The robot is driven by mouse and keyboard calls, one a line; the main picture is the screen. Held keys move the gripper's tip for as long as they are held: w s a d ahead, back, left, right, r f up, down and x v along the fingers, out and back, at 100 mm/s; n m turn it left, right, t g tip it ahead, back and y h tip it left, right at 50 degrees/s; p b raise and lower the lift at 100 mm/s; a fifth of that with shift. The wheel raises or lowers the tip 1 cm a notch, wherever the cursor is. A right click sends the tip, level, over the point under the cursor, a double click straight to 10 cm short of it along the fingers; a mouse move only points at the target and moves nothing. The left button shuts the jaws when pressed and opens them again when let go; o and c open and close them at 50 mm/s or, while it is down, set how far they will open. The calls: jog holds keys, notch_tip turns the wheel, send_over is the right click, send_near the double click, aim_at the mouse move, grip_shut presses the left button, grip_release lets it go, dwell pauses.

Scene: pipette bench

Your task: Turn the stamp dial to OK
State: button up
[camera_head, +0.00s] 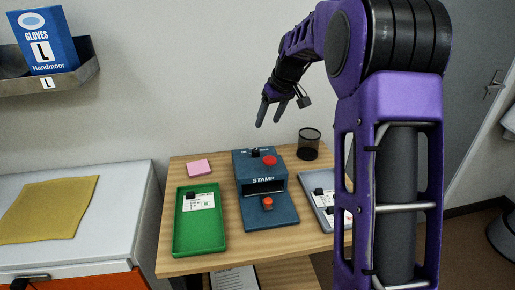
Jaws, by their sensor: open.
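The blue stamp machine (263,206) stands in the middle of the wooden table. Its small black dial (255,153) is on the top at the back, with tiny white marks around it that are too small to read. A red button (269,160) is to the right of the dial, and a red-orange knob (267,203) is on the lower front. My gripper (269,115) hangs in the air above the back of the stamp machine, pointing down, with its fingers apart and nothing between them. It is clear of the dial.
A green tray (184,239) with a card lies left of the stamp, and a grey tray (313,193) with cards lies right, partly behind my arm. Pink notes (200,168) and a black mesh cup (309,143) are at the back. A glove box (45,45) sits on the wall shelf.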

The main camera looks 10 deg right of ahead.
aim_at(256, 150)
jog(key=b+x, duration=0.1)
jog(key=x, duration=1.4)
jog(key=shift+w+f, duration=0.1)
grip_shut()
